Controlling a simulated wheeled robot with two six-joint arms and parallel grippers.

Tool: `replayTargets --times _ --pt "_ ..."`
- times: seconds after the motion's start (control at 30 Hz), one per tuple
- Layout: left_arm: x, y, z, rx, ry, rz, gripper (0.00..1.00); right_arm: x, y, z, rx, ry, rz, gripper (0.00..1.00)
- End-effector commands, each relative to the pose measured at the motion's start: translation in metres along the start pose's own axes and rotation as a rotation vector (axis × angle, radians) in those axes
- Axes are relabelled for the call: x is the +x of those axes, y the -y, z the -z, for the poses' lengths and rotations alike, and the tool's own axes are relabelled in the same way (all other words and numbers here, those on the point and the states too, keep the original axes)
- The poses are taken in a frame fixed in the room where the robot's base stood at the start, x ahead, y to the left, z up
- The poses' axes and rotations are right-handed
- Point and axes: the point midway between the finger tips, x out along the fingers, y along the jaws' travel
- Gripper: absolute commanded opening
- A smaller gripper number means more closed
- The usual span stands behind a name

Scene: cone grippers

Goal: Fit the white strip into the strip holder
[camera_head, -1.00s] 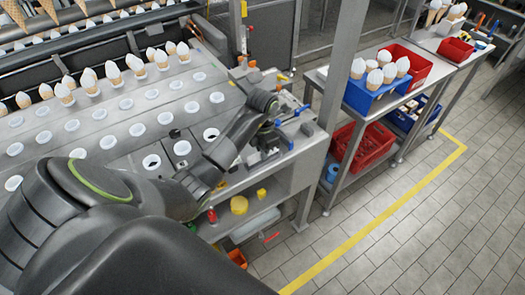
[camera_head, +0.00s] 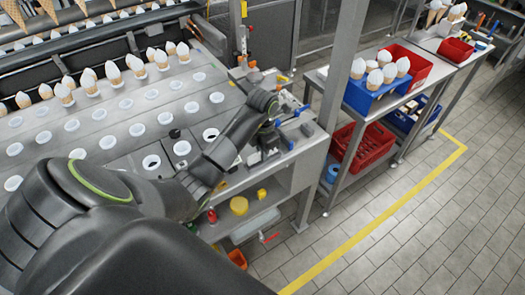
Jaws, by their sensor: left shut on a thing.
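My left gripper (camera_head: 272,128) is at the right end of the metal worktable, at the end of my dark arm. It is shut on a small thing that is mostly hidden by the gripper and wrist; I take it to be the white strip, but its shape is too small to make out. A dark grey block (camera_head: 266,153) stands on the tabletop just below the gripper and may be the strip holder; whether the gripper or strip touches it cannot be told. My right gripper is not in view.
Ice cream cones (camera_head: 112,72) stand in a plate with round holes on the left. A side table carries a blue bin (camera_head: 375,97) of cones and a red bin (camera_head: 415,67). The tiled floor (camera_head: 420,240) is clear.

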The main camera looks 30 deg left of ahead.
Motion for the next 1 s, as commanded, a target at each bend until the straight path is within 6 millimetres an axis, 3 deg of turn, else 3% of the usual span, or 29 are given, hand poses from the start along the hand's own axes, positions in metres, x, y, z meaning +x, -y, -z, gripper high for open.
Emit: replayTargets --times 1.0 --pt "0.0086 0.0 -0.0001 0.0 0.0 0.0 0.0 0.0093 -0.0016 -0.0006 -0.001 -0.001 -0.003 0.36"
